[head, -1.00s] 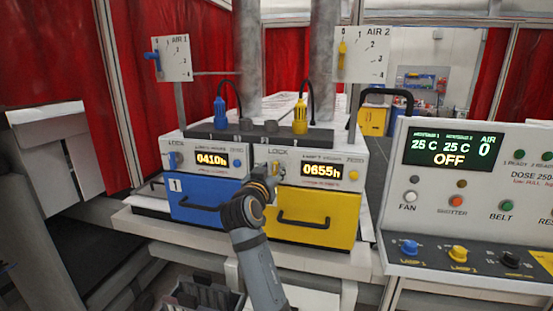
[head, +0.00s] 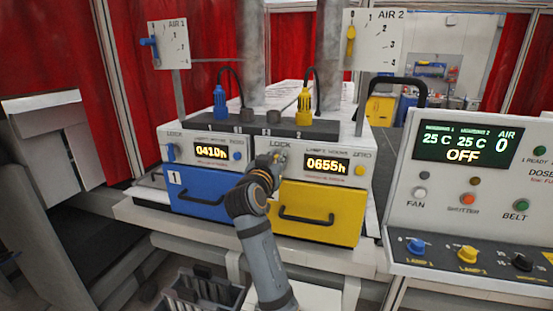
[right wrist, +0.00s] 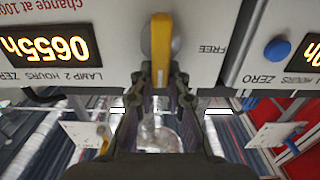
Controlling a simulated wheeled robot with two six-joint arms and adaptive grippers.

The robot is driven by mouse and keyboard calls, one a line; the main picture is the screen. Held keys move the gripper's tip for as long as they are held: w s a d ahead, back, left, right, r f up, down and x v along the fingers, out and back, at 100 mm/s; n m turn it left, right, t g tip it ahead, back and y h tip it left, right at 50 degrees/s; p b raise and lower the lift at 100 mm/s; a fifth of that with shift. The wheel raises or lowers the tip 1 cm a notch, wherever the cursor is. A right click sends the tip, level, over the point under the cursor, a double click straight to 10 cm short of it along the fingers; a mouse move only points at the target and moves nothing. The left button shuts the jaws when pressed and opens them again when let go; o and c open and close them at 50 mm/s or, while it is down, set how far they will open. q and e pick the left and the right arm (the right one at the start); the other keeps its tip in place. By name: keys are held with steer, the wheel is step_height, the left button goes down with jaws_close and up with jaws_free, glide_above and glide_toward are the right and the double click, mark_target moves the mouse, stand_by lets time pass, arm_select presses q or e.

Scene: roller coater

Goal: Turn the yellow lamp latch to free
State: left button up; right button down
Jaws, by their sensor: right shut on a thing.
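The yellow lamp latch (right wrist: 161,45) is a narrow bar on a round grey pivot, seen upside down in the right wrist view. It stands upright in that picture, with its lower end between my right gripper's fingertips (right wrist: 160,82). The word FREE is printed to its right there. In the head view my right gripper (head: 279,160) is at the panel, just under the word LOCK and left of the 0655h display (head: 326,165). There the gripper mostly hides the latch. My left gripper is not in view.
Below the display is a yellow drawer (head: 318,211) with a black handle; a blue drawer (head: 195,200) is to its left. Yellow (head: 304,108) and blue (head: 220,105) lamp plugs stand above. A control console (head: 455,190) stands at the right.

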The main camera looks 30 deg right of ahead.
steer(key=shift+f, duration=0.45)
steer(key=shift+w+n, duration=0.1)
steer(key=shift+n, duration=0.2)
steer(key=n+p, duration=0.3)
steer(key=n, duration=0.2)
steer(key=w+a+f+n+p, duration=0.1)
steer(key=n+p, duration=0.2)
steer(key=n, duration=0.3)
steer(key=f+n+p, duration=0.1)
steer(key=n+p, duration=0.2)
steer(key=n, duration=0.3)
steer(key=shift+w+a+p, duration=0.3)
steer(key=shift+w+a, duration=0.05)
steer(key=shift+w, duration=0.05)
steer(key=shift+n, duration=0.3)
steer(key=c, duration=1.4)
jaws_free()
steer(key=shift+c, duration=0.2)
steer(key=shift+o, duration=0.6)
steer(key=shift+d, duration=0.25)
